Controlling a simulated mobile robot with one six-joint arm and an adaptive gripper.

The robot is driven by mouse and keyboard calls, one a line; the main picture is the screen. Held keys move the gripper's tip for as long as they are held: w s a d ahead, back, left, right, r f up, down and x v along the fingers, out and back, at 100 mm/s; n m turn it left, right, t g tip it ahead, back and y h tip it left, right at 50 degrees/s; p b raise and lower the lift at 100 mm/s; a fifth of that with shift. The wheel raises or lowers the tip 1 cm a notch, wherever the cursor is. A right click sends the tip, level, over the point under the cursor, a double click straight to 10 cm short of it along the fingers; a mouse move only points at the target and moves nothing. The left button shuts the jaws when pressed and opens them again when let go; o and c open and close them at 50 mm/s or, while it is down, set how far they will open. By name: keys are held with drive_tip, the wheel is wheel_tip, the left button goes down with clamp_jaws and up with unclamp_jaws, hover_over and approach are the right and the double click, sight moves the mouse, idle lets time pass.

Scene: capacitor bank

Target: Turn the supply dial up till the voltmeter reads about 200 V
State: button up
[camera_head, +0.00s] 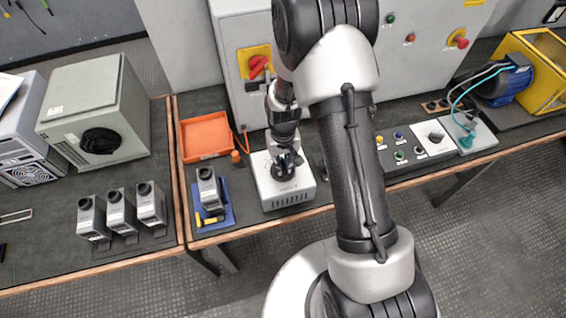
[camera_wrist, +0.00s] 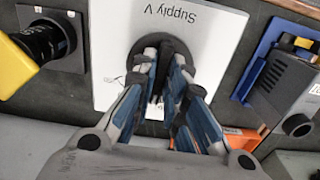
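The supply box (camera_head: 290,197) is a white block near the front edge of the bench in the head view. In the wrist view its pale top (camera_wrist: 110,90) carries an upside-down "Supply V" label. The black round supply dial (camera_wrist: 138,58) lies on that top. My gripper (camera_wrist: 164,62) reaches down to the dial, its two fingers close together on either side of a dark part of it. The fingers hide much of the dial, so its setting cannot be read. The gripper also shows over the box in the head view (camera_head: 286,165). I cannot make out a voltmeter reading.
A blue tray (camera_head: 227,190) with a grey block stands left of the box, and an orange tray (camera_head: 205,138) behind it. A black cylinder with a yellow part (camera_wrist: 40,42) stands close beside the box. A grey cabinet with a red switch (camera_head: 257,66) rises behind.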

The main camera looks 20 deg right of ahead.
drive_tip(key=o, duration=0.4)
drive_tip(key=shift+c, duration=0.2)
wheel_tip(320, 180, up, 12)
idle(0.4)
idle(2.1)
wheel_tip(320, 180, up, 7)
drive_tip(key=t, duration=0.1)
hover_over(285, 172)
drive_tip(key=s+r+t, duration=0.2)
drive_tip(key=s+r, duration=0.9)
drive_tip(key=r, duration=0.1)
drive_tip(key=s+r+t, duration=0.1)
drive_tip(key=s+r, duration=0.1)
drive_tip(key=s, duration=0.6)
drive_tip(key=shift+s+r+t, duration=0.25)
drive_tip(key=shift+t, duration=0.05)
